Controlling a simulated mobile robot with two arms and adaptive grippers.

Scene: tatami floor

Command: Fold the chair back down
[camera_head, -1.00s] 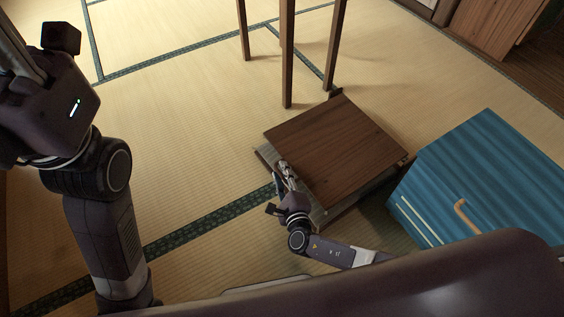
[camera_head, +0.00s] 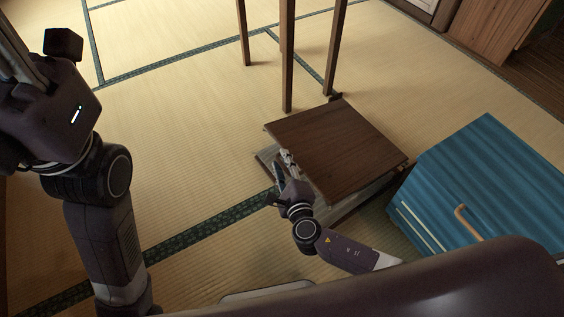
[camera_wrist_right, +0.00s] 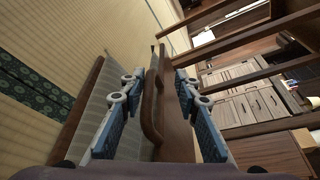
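The chair is low, with a dark brown wooden back panel (camera_head: 345,145) slanting above a grey seat (camera_head: 266,160). A gap shows between panel and seat. My right gripper (camera_head: 286,160) is at the panel's left edge. In the right wrist view, its two blue-padded fingers (camera_wrist_right: 160,100) are spread apart. The edge of the brown back (camera_wrist_right: 152,108) stands between them, with space on the finger sides; contact cannot be told. The grey seat (camera_wrist_right: 97,108) lies to the left there. My left gripper (camera_head: 22,55) is partly cut off at the upper left, fingertips hidden.
A blue cabinet (camera_head: 490,180) with a curved handle stands close to the chair's right. Wooden table or stool legs (camera_head: 287,60) stand just behind it. Wooden furniture (camera_head: 490,35) is at the back right. Tatami floor (camera_head: 190,130) left of the chair is clear.

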